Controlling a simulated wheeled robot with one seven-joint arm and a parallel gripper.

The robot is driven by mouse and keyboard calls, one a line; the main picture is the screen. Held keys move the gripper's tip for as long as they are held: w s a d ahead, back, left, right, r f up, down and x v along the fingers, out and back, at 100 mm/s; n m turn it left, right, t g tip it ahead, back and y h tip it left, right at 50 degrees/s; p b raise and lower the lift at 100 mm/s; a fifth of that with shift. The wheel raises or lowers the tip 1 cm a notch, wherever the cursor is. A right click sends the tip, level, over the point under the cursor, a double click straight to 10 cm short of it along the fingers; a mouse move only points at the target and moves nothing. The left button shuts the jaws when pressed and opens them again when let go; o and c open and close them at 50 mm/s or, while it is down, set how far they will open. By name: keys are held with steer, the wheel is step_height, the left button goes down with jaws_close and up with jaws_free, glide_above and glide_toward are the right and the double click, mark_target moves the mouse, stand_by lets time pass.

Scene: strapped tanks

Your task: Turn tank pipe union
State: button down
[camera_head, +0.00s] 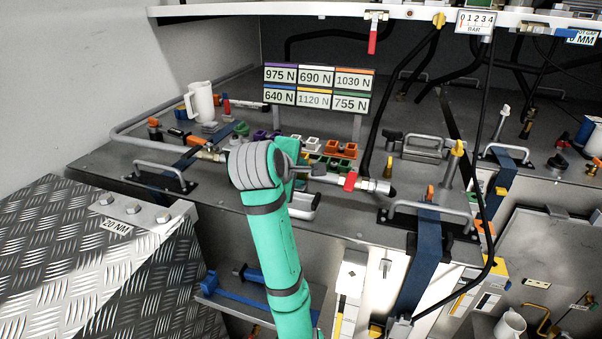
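A thin metal pipe run (330,178) crosses the tank top, with a red valve lever (350,181) and a metal fitting with a dark end (377,187) at its right. I cannot tell which fitting is the union; the middle of the pipe is hidden behind my arm. My green arm reaches up from below. My gripper (308,169) is mostly hidden behind the arm's grey joint; only a grey part shows at the pipe. Its fingers, and any contact with the pipe, cannot be made out.
A label board (318,88) stands behind the pipe, with coloured blocks (330,147) below it. A white mug (200,101) stands at the left. Metal handles (160,173) and blue straps (418,255) flank the area. A shelf (330,10) with hanging cables runs above.

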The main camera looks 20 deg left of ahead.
steer(key=shift+w+d+g, duration=0.1)
steer(key=shift+d+g, duration=0.15)
steer(key=shift+g, duration=0.05)
steer(key=shift+r, duration=0.15)
steer(key=c, duration=1.3)
jaws_free()
steer(key=shift+d+r, duration=0.1)
steer(key=shift+a+r, duration=0.15)
steer(key=shift+a, duration=0.2)
steer(key=shift+s+a+r, duration=0.15)
steer(key=shift+s+r, duration=0.3)
steer(key=shift+s, duration=0.05)
steer(key=shift+s+r, duration=0.2)
steer(key=shift+s, duration=0.45)
steer(key=shift+s+r, duration=0.35)
steer(key=shift+r, duration=0.05)
steer(key=shift+v, duration=2.1)
